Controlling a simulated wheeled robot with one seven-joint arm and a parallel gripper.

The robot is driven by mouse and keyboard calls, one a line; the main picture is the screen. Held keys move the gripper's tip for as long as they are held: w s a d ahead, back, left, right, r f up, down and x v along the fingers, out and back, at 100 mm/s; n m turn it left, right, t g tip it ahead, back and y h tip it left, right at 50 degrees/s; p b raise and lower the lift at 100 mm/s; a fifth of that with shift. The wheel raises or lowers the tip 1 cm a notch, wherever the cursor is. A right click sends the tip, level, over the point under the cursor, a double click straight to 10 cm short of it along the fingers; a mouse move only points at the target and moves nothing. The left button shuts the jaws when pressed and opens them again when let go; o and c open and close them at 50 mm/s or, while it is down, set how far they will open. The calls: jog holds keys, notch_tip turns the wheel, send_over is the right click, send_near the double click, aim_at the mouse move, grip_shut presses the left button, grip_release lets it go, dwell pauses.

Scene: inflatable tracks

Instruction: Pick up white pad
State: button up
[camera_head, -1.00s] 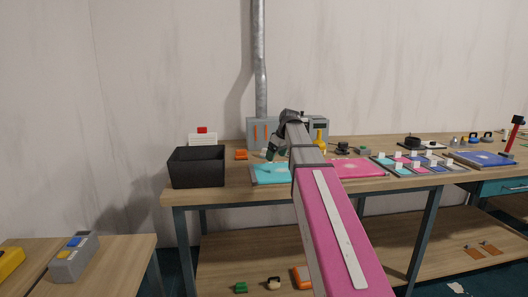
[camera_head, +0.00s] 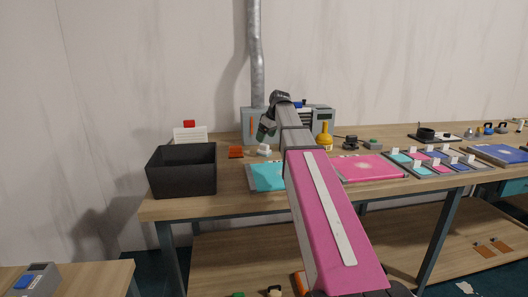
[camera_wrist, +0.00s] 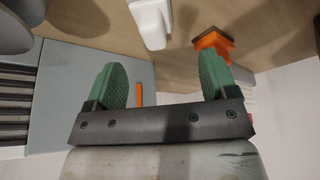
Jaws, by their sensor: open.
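A small white object (camera_head: 264,149), likely the white pad, sits on the table behind the teal mat (camera_head: 266,177). In the wrist view the white pad (camera_wrist: 151,22) is at the top, past the fingertips and between their lines. My gripper (camera_head: 267,132) is above and close to it in the head view. In the wrist view my gripper (camera_wrist: 162,72) has its two green fingers wide apart with nothing between them.
An orange block (camera_head: 236,152) lies left of the white pad; it also shows in the wrist view (camera_wrist: 214,39). A black bin (camera_head: 181,170) stands at the left. A grey machine (camera_head: 322,121) and a yellow bottle (camera_head: 324,137) stand at the right.

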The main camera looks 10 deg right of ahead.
aim_at(264, 144)
jog(key=x, duration=0.7)
jog(key=shift+d+f, duration=0.2)
jog(key=shift+d, duration=0.15)
jog(key=c, duration=1.1)
jog(key=shift+r, duration=0.1)
jog(key=shift+r, duration=0.7)
notch_tip(264, 144, up, 3)
jog(key=s+a+r, duration=0.6)
jog(key=a, duration=0.4)
jog(key=shift+r, duration=0.25)
jog(key=shift+o, duration=1.1)
jog(key=shift+s+d, duration=0.1)
jog(key=shift+c, duration=0.3)
